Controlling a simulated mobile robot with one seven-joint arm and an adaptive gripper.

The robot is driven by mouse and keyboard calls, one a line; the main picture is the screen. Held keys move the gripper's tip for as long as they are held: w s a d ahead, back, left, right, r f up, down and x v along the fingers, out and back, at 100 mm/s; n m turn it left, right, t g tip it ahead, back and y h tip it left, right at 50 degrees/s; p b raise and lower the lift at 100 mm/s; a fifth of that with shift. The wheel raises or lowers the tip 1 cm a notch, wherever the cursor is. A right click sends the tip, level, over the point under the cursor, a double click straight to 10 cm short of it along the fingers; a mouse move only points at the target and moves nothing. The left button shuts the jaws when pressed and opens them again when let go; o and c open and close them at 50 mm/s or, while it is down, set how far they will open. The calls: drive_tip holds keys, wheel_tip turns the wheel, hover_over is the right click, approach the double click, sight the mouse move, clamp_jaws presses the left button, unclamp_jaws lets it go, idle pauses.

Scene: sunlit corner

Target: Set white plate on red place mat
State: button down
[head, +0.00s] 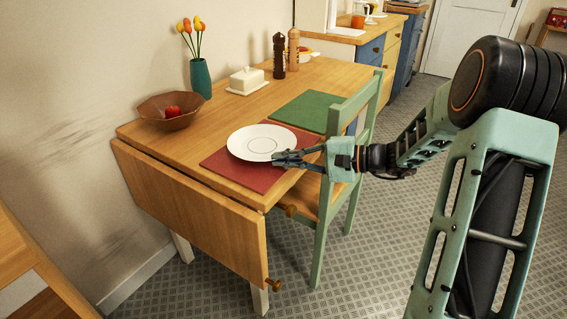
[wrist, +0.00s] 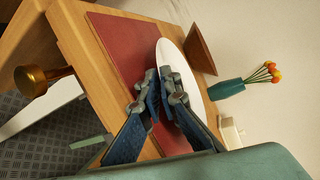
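The white plate (head: 258,141) is round and looks roughly level over the red place mat (head: 230,172), at the table's near right side. It also shows in the wrist view (wrist: 178,60), with the red mat (wrist: 122,50) beneath it. My gripper (head: 277,158) reaches in from the right at the plate's near right rim. In the wrist view its blue fingers (wrist: 163,88) are close together, with the rim between them. I cannot tell whether the plate touches the mat. The plate hides part of the mat.
A green mat (head: 305,111) lies behind the red one, with a green chair (head: 352,115) at the table's right side. A brown bowl (head: 180,122) with red fruit, teal vase (head: 201,78), butter dish (head: 247,80) and two mills (head: 279,56) stand along the wall side.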

drive_tip(key=shift+r, duration=0.1)
drive_tip(key=c, duration=2.4)
unclamp_jaws()
drive_tip(key=p+v, duration=0.3)
drive_tip(key=v, duration=0.9)
